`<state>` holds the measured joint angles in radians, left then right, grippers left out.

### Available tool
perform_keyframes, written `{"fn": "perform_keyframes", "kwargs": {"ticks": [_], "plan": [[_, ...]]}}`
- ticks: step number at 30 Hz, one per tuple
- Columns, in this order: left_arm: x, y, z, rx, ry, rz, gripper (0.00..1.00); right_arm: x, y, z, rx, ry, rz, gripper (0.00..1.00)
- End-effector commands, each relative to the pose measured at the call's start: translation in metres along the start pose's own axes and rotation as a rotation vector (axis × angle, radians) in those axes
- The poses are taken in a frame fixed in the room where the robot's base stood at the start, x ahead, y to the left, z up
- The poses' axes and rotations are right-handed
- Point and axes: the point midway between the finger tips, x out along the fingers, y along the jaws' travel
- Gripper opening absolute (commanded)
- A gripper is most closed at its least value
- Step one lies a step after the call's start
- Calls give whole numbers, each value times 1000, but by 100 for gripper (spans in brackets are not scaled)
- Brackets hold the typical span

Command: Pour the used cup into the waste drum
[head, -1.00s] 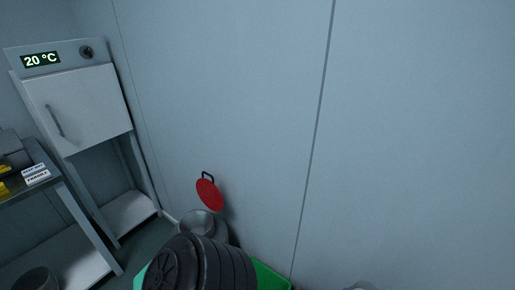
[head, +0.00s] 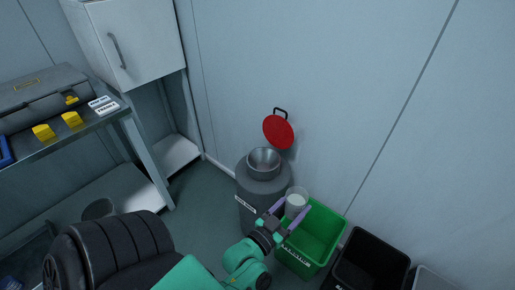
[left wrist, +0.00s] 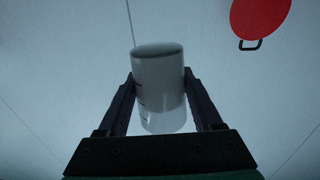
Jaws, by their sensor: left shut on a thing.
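The used cup (head: 296,203) is a pale translucent cup held between the purple fingers of my left gripper (head: 290,214). In the left wrist view the cup (left wrist: 159,88) sits between both dark fingers, and its lower part looks fuller or clearer than its upper part. The waste drum (head: 250,213) is a grey cylinder with a label, standing on the floor by the wall. A metal funnel (head: 264,162) sits in its top, and its red lid (head: 278,132) stands open behind it. The cup is just right of the drum and looks upright. My right gripper is not in view.
A green bin (head: 318,232) stands right of the drum, partly under my left gripper. A black bin (head: 372,262) and a grey bin (head: 432,279) stand farther right. A shelf table (head: 100,122) with a grey case and yellow items is at left, beside a white cabinet (head: 130,42).

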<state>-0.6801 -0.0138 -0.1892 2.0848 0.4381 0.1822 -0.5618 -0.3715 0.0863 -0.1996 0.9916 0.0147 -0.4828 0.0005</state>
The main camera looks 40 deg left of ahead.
Motion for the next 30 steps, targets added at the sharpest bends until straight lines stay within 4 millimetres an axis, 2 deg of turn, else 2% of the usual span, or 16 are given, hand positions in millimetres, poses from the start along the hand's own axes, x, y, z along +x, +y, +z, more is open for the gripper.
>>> {"fn": "perform_keyframes", "kwargs": {"ticks": [1,5,9,15,22,25,30], "plan": [[13,-5,27,3,7,8,4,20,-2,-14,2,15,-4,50],[44,-20,60,3,7,23,4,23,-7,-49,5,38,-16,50],[77,-40,91,4,7,23,4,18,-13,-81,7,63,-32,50],[123,-77,125,3,8,-2,4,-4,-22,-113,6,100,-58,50],[167,-122,148,1,7,-55,4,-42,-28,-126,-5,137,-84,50],[177,-135,149,0,5,-72,4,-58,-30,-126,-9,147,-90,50],[182,-143,146,1,3,-84,4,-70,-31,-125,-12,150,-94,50]]}}
